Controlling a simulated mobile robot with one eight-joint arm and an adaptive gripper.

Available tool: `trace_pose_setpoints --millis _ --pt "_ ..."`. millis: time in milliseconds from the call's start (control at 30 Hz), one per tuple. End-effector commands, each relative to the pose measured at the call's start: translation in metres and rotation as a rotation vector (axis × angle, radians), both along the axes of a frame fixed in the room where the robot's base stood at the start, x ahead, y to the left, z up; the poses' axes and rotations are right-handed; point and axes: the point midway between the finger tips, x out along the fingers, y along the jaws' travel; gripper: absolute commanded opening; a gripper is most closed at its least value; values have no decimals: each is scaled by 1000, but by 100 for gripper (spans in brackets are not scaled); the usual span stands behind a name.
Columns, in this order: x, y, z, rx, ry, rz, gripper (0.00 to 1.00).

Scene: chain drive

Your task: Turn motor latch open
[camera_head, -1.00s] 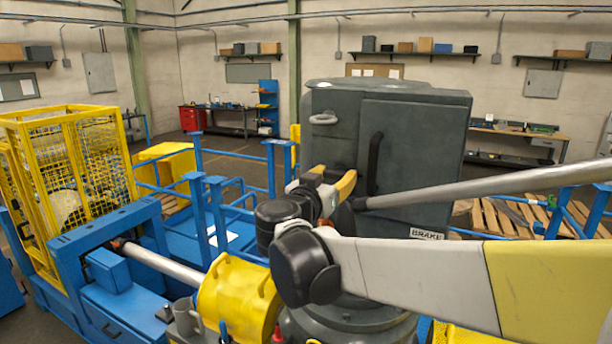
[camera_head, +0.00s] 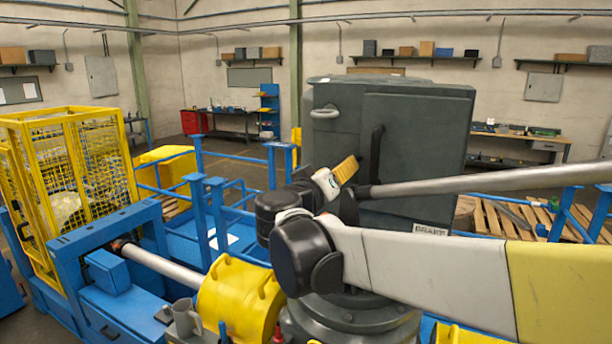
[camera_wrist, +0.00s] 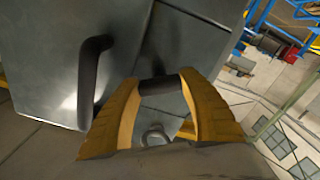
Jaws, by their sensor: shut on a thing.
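A dark grey cabinet (camera_head: 335,125) has a door (camera_head: 425,140) with a long black handle (camera_head: 375,155). The handle also shows in the wrist view (camera_wrist: 90,80), to the left of my gripper and apart from it. My gripper (camera_head: 346,170) is at the cabinet's front, with its yellow fingers tilted up to the right. In the wrist view my gripper (camera_wrist: 158,88) is shut on a short dark bar (camera_wrist: 158,91), which looks like the motor latch. The bar's mounting is not clear there, and my arm and fingers hide the bar in the head view.
A grey lifting loop (camera_head: 324,113) sticks out from the cabinet's upper left. A yellow drum (camera_head: 238,298) and a grey mug (camera_head: 186,318) are below. Blue railings (camera_head: 200,210) and a yellow cage (camera_head: 70,170) stand to the left.

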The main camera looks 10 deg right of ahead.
Motion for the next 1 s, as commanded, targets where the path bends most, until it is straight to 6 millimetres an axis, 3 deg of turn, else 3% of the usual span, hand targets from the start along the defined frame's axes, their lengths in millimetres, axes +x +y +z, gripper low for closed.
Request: trace_pose_setpoints --millis 1000 --pt "0 0 0 -729 528 -1 19"
